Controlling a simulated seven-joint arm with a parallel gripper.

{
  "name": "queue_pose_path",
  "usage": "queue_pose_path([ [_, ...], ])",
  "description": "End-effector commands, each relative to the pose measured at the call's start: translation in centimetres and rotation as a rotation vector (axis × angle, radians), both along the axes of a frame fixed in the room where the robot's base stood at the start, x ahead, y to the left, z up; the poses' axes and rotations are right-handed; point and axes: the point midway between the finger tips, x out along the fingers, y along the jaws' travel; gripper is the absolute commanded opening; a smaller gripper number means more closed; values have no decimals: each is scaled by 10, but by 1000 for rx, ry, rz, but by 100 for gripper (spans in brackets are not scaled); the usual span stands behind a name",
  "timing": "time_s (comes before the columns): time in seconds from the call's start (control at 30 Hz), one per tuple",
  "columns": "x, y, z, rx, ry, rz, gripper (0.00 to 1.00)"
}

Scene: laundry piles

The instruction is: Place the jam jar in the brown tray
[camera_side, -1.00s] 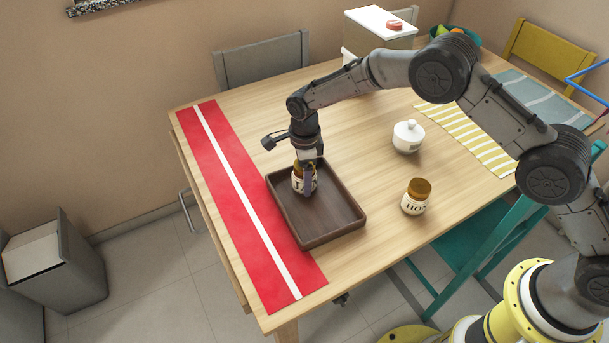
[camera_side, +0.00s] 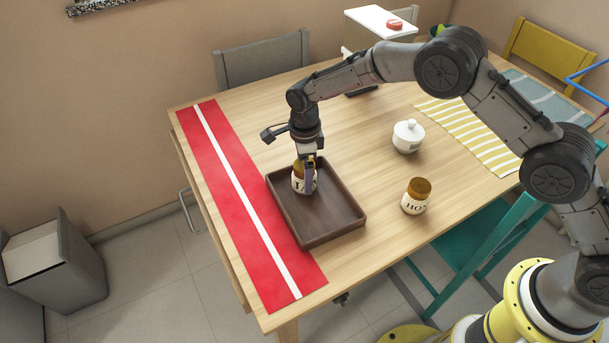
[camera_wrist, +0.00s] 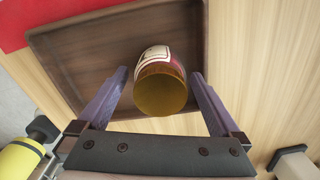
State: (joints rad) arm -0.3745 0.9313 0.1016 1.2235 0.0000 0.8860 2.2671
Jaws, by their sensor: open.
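The jam jar (camera_side: 298,183), white-labelled with a gold lid, stands upright in the brown tray (camera_side: 335,233), near its far left end. In the wrist view the jar (camera_wrist: 160,82) shows lid-first, with the tray (camera_wrist: 80,55) floor behind it. My gripper (camera_side: 306,180) is just above and around the jar in the side view. In the wrist view my gripper (camera_wrist: 158,82) is open, with a finger on each side of the jar and a visible gap at both sides. The jar's base is partly hidden.
A honey jar (camera_side: 416,197) stands right of the tray, and a white lidded pot (camera_side: 408,136) is behind it. A red runner (camera_side: 225,160) with a white stripe lies left of the tray. A striped yellow mat (camera_side: 470,135) lies at the right.

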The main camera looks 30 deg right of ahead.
Motion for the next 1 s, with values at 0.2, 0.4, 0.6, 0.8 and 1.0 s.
queue_pose_path([
  [0.2, 1, 0, 48, 2, -6, 0, 100],
  [0.4, 0, 0, 83, 1, -3, 0, 100],
  [0.6, 1, 0, 101, 1, -3, 0, 100],
  [0.8, 0, 0, 103, 0, -1, 0, 100],
  [1.0, -2, -6, 116, 4, -13, 34, 100],
])
